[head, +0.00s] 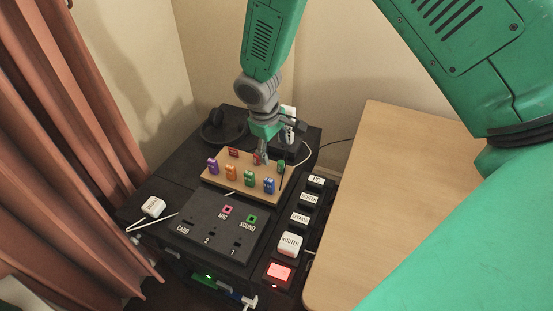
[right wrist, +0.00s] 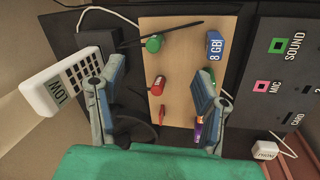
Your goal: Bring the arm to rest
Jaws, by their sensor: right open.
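My right gripper (head: 263,150) hangs over the back part of a wooden board (head: 207,174), its arm coming down from the top. In the right wrist view its two fingers stand wide apart with nothing between them (right wrist: 158,70). The board behind them carries a green plug (right wrist: 153,43), a red plug (right wrist: 157,85) and a blue stick marked 8 GB (right wrist: 213,45). In the head view, purple (head: 213,166), orange (head: 230,172) and green (head: 250,178) sticks stand along the board's front. My left gripper is not in view.
A black panel (head: 205,222) with MIC and SOUND sockets lies before the board. A labelled power strip holds a white ROUTER plug (head: 290,243) and a lit red switch (head: 280,272). A white keypad device (right wrist: 62,90) is close beside one finger. The wooden desk (head: 390,190) is bare.

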